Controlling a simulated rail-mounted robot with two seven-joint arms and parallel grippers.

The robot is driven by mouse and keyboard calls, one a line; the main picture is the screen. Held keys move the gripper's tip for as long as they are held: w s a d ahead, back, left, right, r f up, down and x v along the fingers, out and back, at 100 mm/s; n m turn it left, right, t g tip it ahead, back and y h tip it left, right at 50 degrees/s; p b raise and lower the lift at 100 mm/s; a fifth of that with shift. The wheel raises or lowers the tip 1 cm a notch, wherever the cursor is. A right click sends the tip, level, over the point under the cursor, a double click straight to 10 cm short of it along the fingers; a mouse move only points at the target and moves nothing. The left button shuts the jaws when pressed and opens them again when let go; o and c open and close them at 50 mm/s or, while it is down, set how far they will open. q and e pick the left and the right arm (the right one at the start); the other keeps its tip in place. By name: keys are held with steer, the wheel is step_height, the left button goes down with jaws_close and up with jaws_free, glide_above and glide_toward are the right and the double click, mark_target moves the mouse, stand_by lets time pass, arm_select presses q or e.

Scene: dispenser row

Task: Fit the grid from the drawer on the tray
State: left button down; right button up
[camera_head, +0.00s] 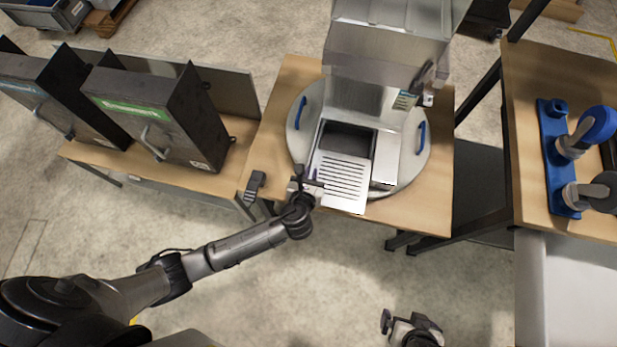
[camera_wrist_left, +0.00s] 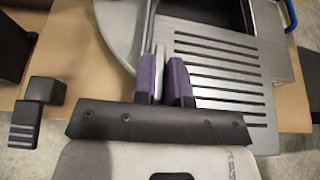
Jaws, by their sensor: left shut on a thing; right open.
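The grid (camera_head: 340,183) is a silvery slotted plate at the front of the dispenser. It also shows in the left wrist view (camera_wrist_left: 222,75). Its far end reaches the dark open basin (camera_head: 346,138), which looks like the tray; its near end extends forward over the table. I cannot tell whether it rests there or is held clear. My left gripper (camera_head: 309,184) is at the grid's left edge; its purple fingers (camera_wrist_left: 167,80) are shut on it. My right gripper (camera_head: 411,325) is open and empty, low in the head view, away from the table. I cannot identify the drawer for certain.
The dispenser (camera_head: 385,60) stands on a round plate (camera_head: 413,165) with blue handles on a wooden table (camera_head: 420,215). A dark block (camera_head: 255,184) sits at the table's left edge. Dark cabinets (camera_head: 150,112) stand left; a bench with blue fittings (camera_head: 553,150) stands right.

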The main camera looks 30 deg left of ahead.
mark_target(314, 161)
arm_select(q)
steer(key=shift+w+a+b, duration=0.25)
steer(key=shift+w+b, duration=0.35)
steer(key=shift+w, duration=0.55)
steer(key=shift+w+a+b, duration=0.2)
steer(key=shift+w+b, duration=0.4)
steer(key=shift+w, duration=0.5)
steer(key=shift+w+a+b, duration=0.2)
steer(key=shift+w+b, duration=0.5)
steer(key=shift+w, duration=0.3)
steer(key=shift+w+a+b, duration=0.25)
steer(key=shift+w+b, duration=0.4)
steer(key=shift+w, duration=0.35)
steer(key=shift+w+a+b, duration=0.2)
steer(key=shift+w+b, duration=0.5)
steer(key=shift+w, duration=0.3)
steer(key=shift+w+a+b, duration=0.15)
steer(key=shift+w+b, duration=0.3)
steer(key=shift+w, duration=0.2)
steer(key=shift+p, duration=0.65)
steer(key=shift+f+b, duration=0.3)
steer(key=shift+f, duration=0.45)
steer(key=c, duration=1.1)
jaws_free()
